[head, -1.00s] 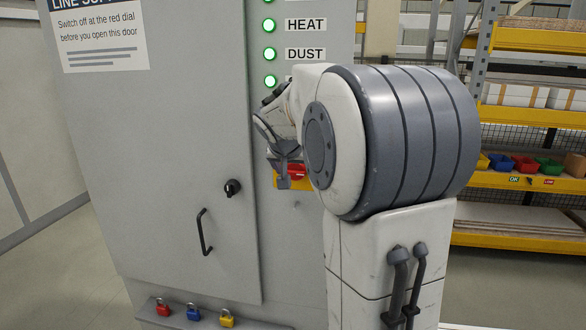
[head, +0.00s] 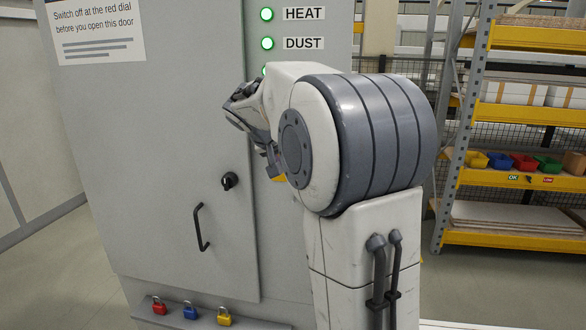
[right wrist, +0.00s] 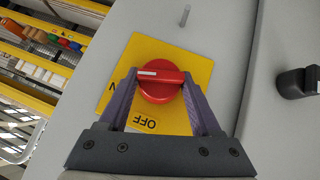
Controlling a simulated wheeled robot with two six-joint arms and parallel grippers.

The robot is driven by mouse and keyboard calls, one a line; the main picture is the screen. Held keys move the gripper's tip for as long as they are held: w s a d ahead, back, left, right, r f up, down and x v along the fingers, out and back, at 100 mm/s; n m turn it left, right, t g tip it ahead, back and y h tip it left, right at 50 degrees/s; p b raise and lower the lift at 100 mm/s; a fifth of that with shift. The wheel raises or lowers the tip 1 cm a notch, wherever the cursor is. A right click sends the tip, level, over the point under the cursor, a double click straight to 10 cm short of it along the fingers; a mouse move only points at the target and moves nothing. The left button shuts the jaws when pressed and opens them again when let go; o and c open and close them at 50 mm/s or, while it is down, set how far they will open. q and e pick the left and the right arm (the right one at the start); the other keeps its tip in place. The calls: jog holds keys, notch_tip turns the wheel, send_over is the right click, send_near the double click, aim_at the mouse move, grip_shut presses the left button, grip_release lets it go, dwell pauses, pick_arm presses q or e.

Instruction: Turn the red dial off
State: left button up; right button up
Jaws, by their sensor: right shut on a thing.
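The red dial (right wrist: 162,90) sits on a yellow plate (right wrist: 195,62) on the cabinet front, shown turned in the right wrist view. Its raised bar lies across the picture, with a white mark on the bar's left end. The word OFF is below the dial, upside down; another label at the left is partly hidden by a finger. My right gripper (right wrist: 160,76) is shut on the bar, one finger at each end. In the head view my right arm hides the dial; only a bit of yellow plate (head: 278,178) shows. My left gripper is not in view.
The grey cabinet door has a black handle (head: 201,228) and a black knob lock (head: 229,181). Green lamps (head: 267,43) are lit above. Red, blue and yellow padlocks (head: 224,317) sit on a ledge below. Shelving with coloured bins (head: 548,165) stands at the right.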

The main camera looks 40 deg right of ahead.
jog(key=shift+w+a+f+n+g+h+b, duration=0.1)
jog(key=shift+n+g+h+b, duration=0.35)
jog(key=shift+g+h+b, duration=0.1)
jog(key=shift+w+a+f+n+g+h+b, duration=0.1)
jog(key=shift+n+g+h+b, duration=0.35)
jog(key=shift+h, duration=0.1)
jog(key=shift+f+n+g+h+b, duration=0.15)
jog(key=shift+n+g+h+b, duration=0.7)
jog(key=shift+h, duration=0.25)
jog(key=n+h+b, duration=0.1)
jog(key=n+g+h+b, duration=0.1)
jog(key=h+b, duration=0.1)
jog(key=shift+f+n+g, duration=0.15)
jog(key=shift+n+g, duration=0.1)
jog(key=shift+n, duration=0.1)
jog(key=shift+n+h+b, duration=0.7)
jog(key=shift+h+b, duration=0.05)
jog(key=shift+h, duration=0.25)
jog(key=o, duration=1.4)
jog(key=shift+a, duration=0.15)
jog(key=shift+w+a, duration=0.1)
jog(key=shift+a, duration=0.25)
jog(key=a, duration=0.3)
jog(key=a+b, duration=0.1)
jog(key=a, duration=0.2)
jog(key=a+b, duration=0.1)
jog(key=a, duration=0.2)
jog(key=shift+w+a, duration=0.25)
jog(key=shift+w, duration=0.1)
